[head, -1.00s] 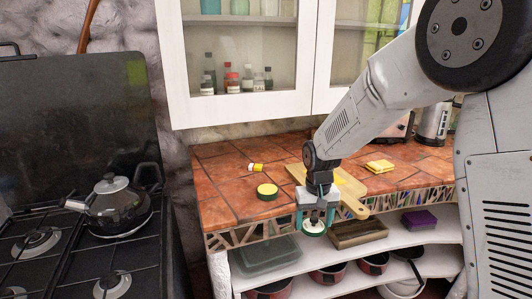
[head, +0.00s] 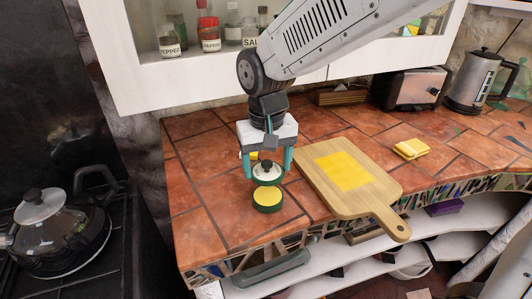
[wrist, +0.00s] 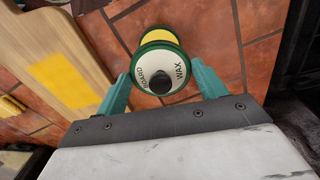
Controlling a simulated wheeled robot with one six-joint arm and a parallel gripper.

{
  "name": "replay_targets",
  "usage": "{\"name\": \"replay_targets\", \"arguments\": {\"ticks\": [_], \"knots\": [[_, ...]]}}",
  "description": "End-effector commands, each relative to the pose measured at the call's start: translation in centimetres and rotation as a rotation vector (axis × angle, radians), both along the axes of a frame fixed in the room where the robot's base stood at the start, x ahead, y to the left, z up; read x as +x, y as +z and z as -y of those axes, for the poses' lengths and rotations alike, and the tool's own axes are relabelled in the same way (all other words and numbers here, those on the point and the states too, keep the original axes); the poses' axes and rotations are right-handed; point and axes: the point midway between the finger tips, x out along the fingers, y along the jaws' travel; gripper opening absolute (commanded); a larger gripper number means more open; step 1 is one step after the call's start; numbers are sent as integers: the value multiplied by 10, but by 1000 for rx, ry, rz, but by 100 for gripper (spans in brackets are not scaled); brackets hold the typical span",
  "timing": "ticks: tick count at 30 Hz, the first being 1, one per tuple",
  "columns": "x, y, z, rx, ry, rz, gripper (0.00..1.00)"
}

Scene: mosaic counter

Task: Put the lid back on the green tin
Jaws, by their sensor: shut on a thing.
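My gripper (head: 267,169) is shut on the lid (head: 266,173), which is white with a green rim and a dark knob. The lid also shows between my fingers in the wrist view (wrist: 160,62), with the words "BOARD WAX". The green tin (head: 267,203) stands open on the tiled counter, its yellow contents showing. The lid is held above the tin, apart from it in the head view. In the wrist view the lid hides much of the tin (wrist: 157,37), whose yellow top shows just past the lid's edge.
A wooden board (head: 313,185) with a yellow patch lies right of the tin, its handle towards the front edge. A toaster (head: 408,90) stands at the back.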

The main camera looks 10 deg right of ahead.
Motion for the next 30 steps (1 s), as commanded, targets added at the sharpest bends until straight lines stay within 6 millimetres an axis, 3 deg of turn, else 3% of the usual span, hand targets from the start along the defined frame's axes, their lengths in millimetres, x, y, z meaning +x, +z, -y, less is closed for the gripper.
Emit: {"name": "replay_targets", "arguments": {"ticks": [18,30], "knots": [[0,-53,0,-1,0,-1,49],[0,-62,0,0,0,0,49]]}}
